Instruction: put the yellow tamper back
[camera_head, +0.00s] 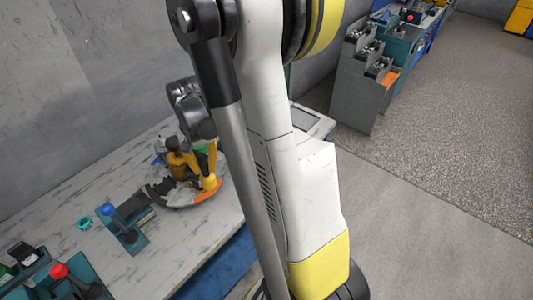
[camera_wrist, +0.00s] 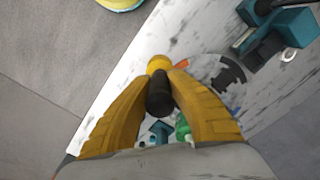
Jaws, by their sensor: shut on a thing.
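The yellow tamper shows in the wrist view as a yellow knob (camera_wrist: 158,64) with a dark cylindrical body (camera_wrist: 160,98). My gripper (camera_wrist: 160,85) has its two orange-yellow fingers closed on the tamper's dark body, with the knob beyond the fingertips.
On the bench (camera_head: 105,186) stand a teal stand with a blue-knobbed tool (camera_head: 108,210), a red-knobbed tool (camera_head: 60,271) and a small teal ring (camera_head: 84,223). An orange part (camera_head: 208,193) lies by the round fixture (camera_wrist: 205,70). Grey shelving (camera_head: 358,82) stands farther back.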

